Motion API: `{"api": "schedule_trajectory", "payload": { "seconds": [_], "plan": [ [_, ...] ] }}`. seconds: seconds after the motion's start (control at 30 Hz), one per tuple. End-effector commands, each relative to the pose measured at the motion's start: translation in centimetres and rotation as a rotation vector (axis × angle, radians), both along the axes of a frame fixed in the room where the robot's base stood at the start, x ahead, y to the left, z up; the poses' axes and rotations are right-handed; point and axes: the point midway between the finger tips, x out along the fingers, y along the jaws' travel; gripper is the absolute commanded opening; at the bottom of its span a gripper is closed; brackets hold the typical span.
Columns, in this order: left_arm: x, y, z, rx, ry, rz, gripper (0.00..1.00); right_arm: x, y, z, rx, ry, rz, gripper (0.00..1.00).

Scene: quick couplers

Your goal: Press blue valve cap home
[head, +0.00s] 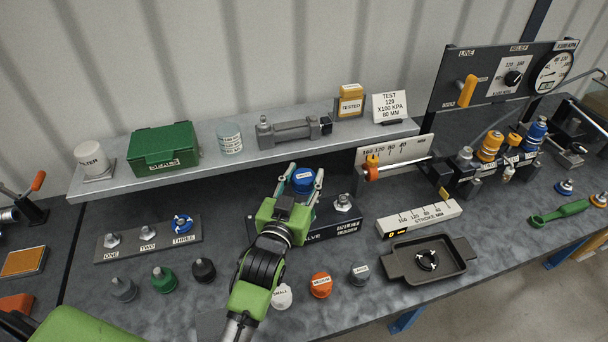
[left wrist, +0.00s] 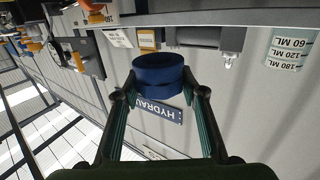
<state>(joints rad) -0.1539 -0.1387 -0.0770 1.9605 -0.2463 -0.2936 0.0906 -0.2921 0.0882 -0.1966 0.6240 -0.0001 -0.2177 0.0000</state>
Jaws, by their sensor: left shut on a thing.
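The blue valve cap (head: 303,181) has a pale label on top and sits between the fingertips of my left gripper (head: 304,178), which is shut on it. The cap is over the left part of the dark valve block (head: 335,226); whether it touches a fitting there is hidden by my gripper. A bare metal fitting (head: 343,202) stands on the block to the right of the cap. In the left wrist view, the blue cap (left wrist: 158,76) shows as a dark blue round body between the two fingers. My right gripper is not in view.
A grey shelf (head: 240,158) with a green box (head: 163,148) and a cylinder (head: 293,130) runs behind the valve block. Loose caps, including an orange one (head: 320,285), stand in front. A dark tray (head: 405,270) lies to the right, below a stroke gauge (head: 419,219).

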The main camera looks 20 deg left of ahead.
Motion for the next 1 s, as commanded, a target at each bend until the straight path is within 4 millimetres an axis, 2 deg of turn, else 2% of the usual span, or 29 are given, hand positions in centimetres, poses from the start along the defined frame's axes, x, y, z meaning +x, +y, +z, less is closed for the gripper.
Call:
{"api": "schedule_trajectory", "payload": {
  "seconds": [0.17,0.5,0.7,1.0],
  "plan": [
    [0.0,0.0,0.2,0.0,0.001,0.0,0.23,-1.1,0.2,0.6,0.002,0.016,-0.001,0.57],
    [-0.1,0.0,-3.1,0.0,0.001,0.0,0.23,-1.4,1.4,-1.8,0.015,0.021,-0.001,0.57],
    [-0.1,0.0,-4.9,0.0,0.0,0.0,0.23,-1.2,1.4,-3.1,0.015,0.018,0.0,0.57],
    [0.0,0.0,-5.8,0.0,-0.001,0.0,0.23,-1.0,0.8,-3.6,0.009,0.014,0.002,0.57]
  ]
}}
